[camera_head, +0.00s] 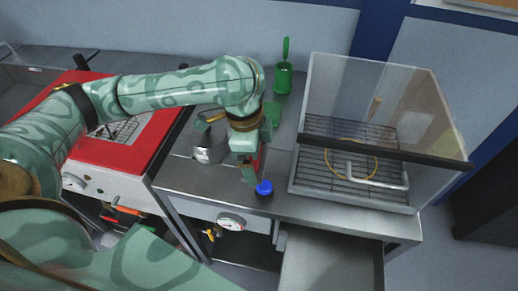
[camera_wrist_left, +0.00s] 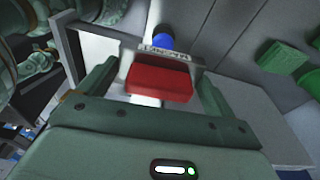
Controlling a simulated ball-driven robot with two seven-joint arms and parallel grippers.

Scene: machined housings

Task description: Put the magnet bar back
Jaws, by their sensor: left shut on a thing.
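My left gripper (camera_head: 247,176) points down over the front edge of the steel bench, left of a blue-topped object (camera_head: 264,188). In the left wrist view, my left gripper (camera_wrist_left: 155,90) is shut on a red block (camera_wrist_left: 160,83), which I take to be the magnet bar. A little red also shows at the fingers in the head view. A pale plate with lettering (camera_wrist_left: 165,53) stands just beyond the red block; whether they touch I cannot tell. The blue object (camera_wrist_left: 162,37) shows behind the plate. My right gripper is not in view.
A metal pot (camera_head: 208,148) stands left of the gripper. A clear-walled box (camera_head: 380,90) with a wire rack stands to the right. A green brush in a holder (camera_head: 284,75) and a green block (camera_head: 272,112) are behind. A red-topped machine (camera_head: 145,145) is at left.

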